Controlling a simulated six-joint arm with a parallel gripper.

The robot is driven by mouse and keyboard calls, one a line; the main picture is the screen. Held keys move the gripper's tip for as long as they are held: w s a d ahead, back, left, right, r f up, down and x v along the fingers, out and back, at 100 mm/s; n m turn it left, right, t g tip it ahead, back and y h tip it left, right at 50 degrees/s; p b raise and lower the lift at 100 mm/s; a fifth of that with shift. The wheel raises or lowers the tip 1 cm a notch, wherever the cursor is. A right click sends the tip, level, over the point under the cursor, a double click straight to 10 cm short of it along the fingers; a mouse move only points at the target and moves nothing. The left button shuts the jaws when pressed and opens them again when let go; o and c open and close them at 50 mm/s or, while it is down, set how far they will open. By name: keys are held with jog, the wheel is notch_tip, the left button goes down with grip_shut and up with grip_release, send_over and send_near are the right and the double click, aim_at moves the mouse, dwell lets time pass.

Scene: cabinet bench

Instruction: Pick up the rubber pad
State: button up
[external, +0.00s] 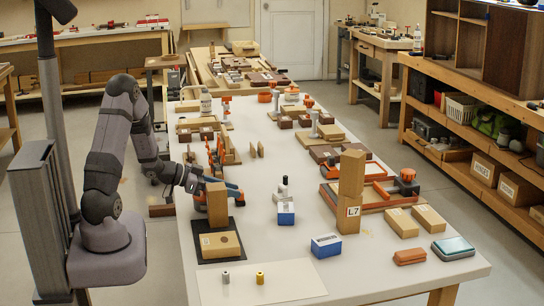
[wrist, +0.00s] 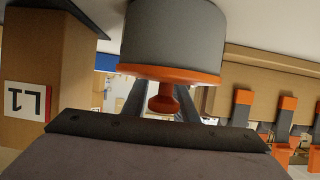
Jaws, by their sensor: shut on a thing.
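My gripper (wrist: 160,103) is shut on the orange knob of a grey round thing with an orange rim (wrist: 172,40). This thing fills the upper middle of the wrist view, which looks upside down. In the external view my gripper is partly hidden behind an upright wooden block (external: 217,204). No gripper finger is seen touching the black pad.
A labelled wooden block (wrist: 22,70) stands close on the left of the wrist view. A wooden piece with orange clamps (wrist: 275,70) is on the right. Stacked blocks (external: 351,170), blue-based items (external: 326,246) and a teal box (external: 453,248) stand on the table (external: 385,275).

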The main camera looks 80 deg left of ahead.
notch_tip(320, 180, up, 10)
jog(key=p, duration=0.2)
